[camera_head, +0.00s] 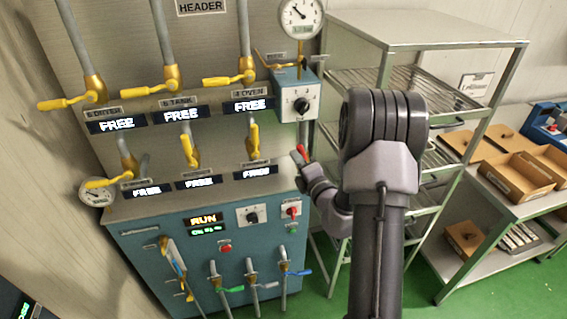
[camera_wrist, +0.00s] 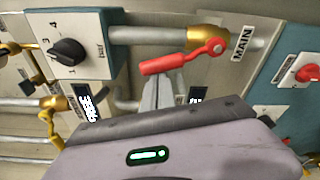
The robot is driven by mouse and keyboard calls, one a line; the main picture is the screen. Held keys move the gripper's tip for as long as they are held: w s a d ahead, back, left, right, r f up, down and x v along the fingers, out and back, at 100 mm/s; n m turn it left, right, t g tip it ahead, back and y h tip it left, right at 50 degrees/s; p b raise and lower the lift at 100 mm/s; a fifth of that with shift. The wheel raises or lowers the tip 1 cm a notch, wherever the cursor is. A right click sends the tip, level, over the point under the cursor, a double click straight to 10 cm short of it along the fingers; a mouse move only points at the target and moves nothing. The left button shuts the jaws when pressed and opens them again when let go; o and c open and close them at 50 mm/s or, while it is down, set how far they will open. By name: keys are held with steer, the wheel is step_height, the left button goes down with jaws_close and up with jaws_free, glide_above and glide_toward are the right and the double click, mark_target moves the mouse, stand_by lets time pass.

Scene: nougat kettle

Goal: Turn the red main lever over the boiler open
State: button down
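The red main lever (camera_wrist: 178,62) sits on a brass valve body (camera_wrist: 208,40) beside a MAIN label (camera_wrist: 243,43) in the wrist view. It runs left from its pivot, tilted slightly down in that picture, along the pipe. In the head view a small part of the red lever (camera_head: 301,151) shows at the panel's right edge. My gripper (camera_wrist: 164,84) has its grey fingers close together, with their tips at the lever's free half. They seem to touch or nearly touch it. I cannot tell whether the lever is between them. In the head view my wrist hides most of the valve.
A regulator box with a black knob (camera_head: 302,105) is just above the lever, with a gauge (camera_head: 301,17) over it. Yellow valve levers (camera_head: 153,103) line the panel to the left. A wire shelf rack (camera_head: 457,36) stands close on the right. Green floor is free beyond.

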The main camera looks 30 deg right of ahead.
steer(key=shift+s+d+r+m+p, duration=0.25)
steer(key=shift+d+r+m+p, duration=0.15)
steer(key=shift+d+m+p, duration=0.45)
steer(key=shift+s+d+r+p, duration=0.1)
steer(key=shift+d+p, duration=0.2)
steer(key=shift+p, duration=0.15)
